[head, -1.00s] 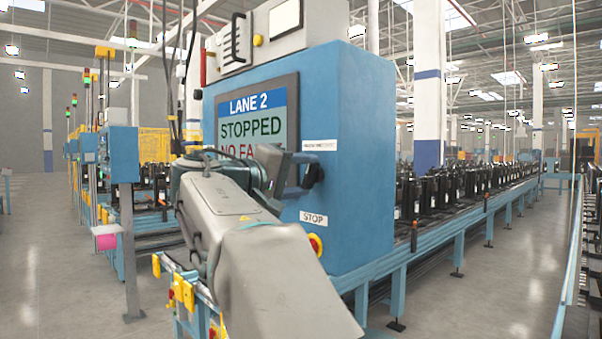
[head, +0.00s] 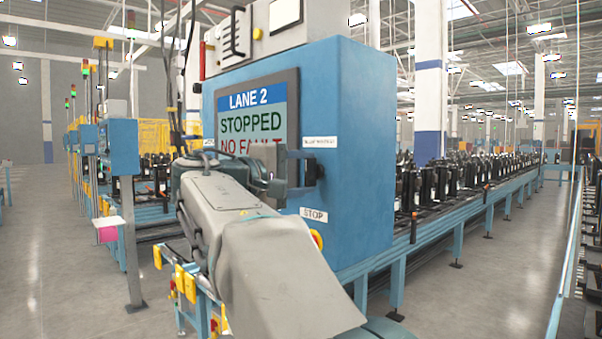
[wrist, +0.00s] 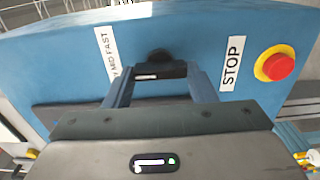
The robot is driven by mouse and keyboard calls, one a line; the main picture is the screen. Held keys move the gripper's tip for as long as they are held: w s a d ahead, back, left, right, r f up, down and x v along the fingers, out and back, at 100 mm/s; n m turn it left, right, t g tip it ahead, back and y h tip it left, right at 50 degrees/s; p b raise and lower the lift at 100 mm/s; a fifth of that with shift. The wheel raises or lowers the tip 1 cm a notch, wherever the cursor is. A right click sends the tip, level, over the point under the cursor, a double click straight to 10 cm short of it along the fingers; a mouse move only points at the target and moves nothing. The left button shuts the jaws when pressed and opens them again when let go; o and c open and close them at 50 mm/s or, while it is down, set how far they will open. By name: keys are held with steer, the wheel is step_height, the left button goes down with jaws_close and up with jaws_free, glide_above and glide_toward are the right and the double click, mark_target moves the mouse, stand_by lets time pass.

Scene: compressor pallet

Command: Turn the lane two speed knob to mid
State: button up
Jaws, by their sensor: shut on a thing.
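The lane two speed knob (wrist: 159,66) is a black knob with a bar-shaped grip on the blue panel (wrist: 75,60). My gripper (wrist: 161,83) has one blue-grey finger at each end of the bar and is shut on it. In the head view my gripper (head: 305,172) is at the panel's right face, and the knob (head: 319,170) shows dark behind the fingers. I cannot tell which setting the knob points to.
A red stop button (wrist: 276,65) on a yellow ring sits near the knob, beside a STOP label (wrist: 232,63). The screen (head: 245,122) reads LANE 2 STOPPED. A conveyor (head: 440,225) with black compressors runs back at the right.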

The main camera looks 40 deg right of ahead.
steer(key=o, duration=1)
steer(key=shift+a, duration=0.15)
steer(key=a, duration=0.4)
steer(key=a+b, duration=0.1)
steer(key=a, duration=0.4)
steer(key=s+a+b, duration=0.1)
steer(key=a, duration=0.3)
steer(key=shift+a, duration=0.35)
